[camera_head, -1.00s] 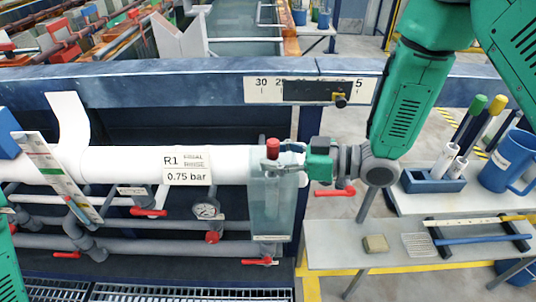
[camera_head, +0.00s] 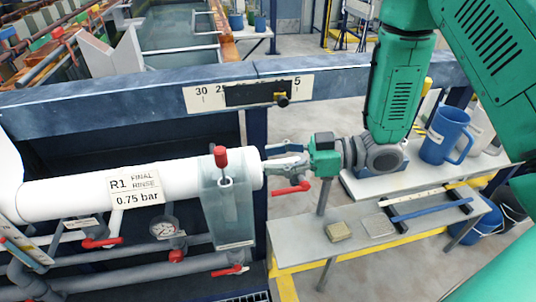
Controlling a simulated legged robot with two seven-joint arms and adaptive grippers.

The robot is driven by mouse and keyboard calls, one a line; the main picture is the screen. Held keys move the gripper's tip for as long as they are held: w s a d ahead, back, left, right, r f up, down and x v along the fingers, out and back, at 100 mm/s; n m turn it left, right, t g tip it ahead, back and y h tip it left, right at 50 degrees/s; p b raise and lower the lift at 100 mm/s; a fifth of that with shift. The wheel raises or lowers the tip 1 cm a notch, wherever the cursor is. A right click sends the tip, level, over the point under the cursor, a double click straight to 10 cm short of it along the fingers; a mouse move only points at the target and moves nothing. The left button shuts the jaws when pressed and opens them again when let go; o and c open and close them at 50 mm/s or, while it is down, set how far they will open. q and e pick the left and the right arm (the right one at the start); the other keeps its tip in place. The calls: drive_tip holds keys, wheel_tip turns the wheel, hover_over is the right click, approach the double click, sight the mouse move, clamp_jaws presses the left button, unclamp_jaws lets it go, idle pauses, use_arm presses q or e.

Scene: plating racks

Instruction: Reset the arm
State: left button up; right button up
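My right arm comes in from the upper right. Its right gripper (camera_head: 272,157) points left, near the right end of the thick white pipe (camera_head: 85,192). Its two fingers look spread, one above the other, and nothing shows between them. The fingertips lie to the right of a clear tank (camera_head: 228,218) with a red-capped rod (camera_head: 221,158), apart from the rod. Whether the fingers touch the pipe end cannot be told. My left gripper is not in view.
A red valve handle (camera_head: 290,187) sits just below the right gripper. A bench (camera_head: 290,242) holds a tan block (camera_head: 338,231); a blue jug (camera_head: 445,136) stands behind it. A dark blue beam (camera_head: 130,88) with a number scale (camera_head: 205,98) crosses behind the pipe.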

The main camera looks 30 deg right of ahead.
drive_tip(key=s+d+f+m+g+h, duration=0.1)
drive_tip(key=s+f+m+h, duration=0.3)
drive_tip(key=f, duration=0.5)
drive_tip(key=s+f+m+g+h, duration=0.1)
drive_tip(key=s+f+m+h, duration=0.3)
drive_tip(key=f, duration=0.6)
drive_tip(key=s+d+f+m+g+h, duration=0.1)
drive_tip(key=s+f+g+h, duration=0.2)
drive_tip(key=s, duration=0.4)
drive_tip(key=s+d+f+m+g+h, duration=0.2)
drive_tip(key=s+f, duration=0.2)
drive_tip(key=s, duration=0.3)
drive_tip(key=shift+s+d+g+h, duration=0.2)
drive_tip(key=shift+s+g+h, duration=0.1)
drive_tip(key=shift+g+h, duration=0.1)
drive_tip(key=shift+w, duration=0.15)
